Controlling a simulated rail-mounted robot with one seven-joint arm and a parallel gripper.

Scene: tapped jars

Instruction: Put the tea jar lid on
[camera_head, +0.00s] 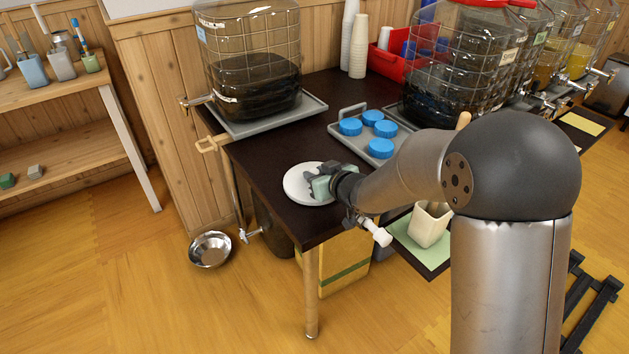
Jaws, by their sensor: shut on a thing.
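A white round lid (296,180) is at the near part of the dark table, low over or on its top; I cannot tell whether it touches. My gripper (318,187) is at the lid's right side and shut on it, with its dark fingers and a pale green part over the lid's middle. The grip itself is partly hidden. The big clear jar with dark liquid (253,70), probably the tea jar, stands on a grey tray (262,122) at the table's far left. Its top is cut off by the picture edge.
A grey tray (345,128) with several blue caps (371,117) lies right of the white lid. More large jars (470,60), a red bin (388,65) and stacked white cups (358,48) stand behind. A metal bowl (210,249) is on the floor. Dark tabletop (262,165) is clear left of the lid.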

